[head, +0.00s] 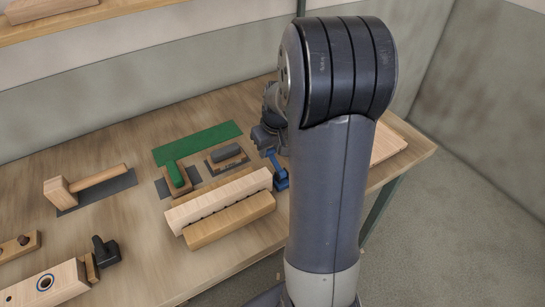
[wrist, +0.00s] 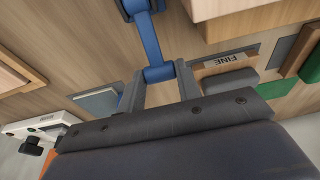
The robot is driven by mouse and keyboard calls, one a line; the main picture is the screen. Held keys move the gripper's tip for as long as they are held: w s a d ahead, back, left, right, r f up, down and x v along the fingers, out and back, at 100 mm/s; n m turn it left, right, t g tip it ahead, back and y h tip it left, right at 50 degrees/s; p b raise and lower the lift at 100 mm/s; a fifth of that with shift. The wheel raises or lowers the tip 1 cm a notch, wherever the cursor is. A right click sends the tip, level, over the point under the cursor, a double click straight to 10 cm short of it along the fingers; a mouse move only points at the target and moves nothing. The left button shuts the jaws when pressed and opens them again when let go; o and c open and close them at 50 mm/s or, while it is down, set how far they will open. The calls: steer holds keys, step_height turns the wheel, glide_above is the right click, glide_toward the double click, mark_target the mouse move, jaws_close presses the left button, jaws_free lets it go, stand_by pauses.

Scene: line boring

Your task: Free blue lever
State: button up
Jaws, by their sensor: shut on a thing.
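The blue lever (wrist: 151,42) runs from the top edge down to my gripper (wrist: 159,77) in the wrist view. The two grey fingers sit on either side of its near end, and my gripper is shut on it. In the head view the blue lever (head: 280,175) shows beside the right end of the wooden blocks. There my gripper (head: 271,150) is just behind it and partly hidden by my arm, so the grip itself is unclear. The lever's far end is cut off in the wrist view.
Two long wooden blocks (head: 221,207) lie left of the lever. A green mat (head: 198,142), a green-topped block (head: 175,174) and a grey-topped block (head: 226,153) lie behind them. A wooden mallet (head: 85,184) lies further left. The front middle of the table is clear.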

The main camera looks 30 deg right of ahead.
mark_target(275, 161)
steer(key=shift+s+r, duration=0.1)
steer(key=shift+r, duration=0.3)
steer(key=shift+s+r+p, duration=0.35)
steer(key=shift+r+p, duration=0.15)
steer(key=shift+r, duration=0.15)
steer(key=shift+s+r, duration=0.15)
steer(key=shift+s+r+p, duration=0.4)
steer(key=shift+s+r, duration=0.25)
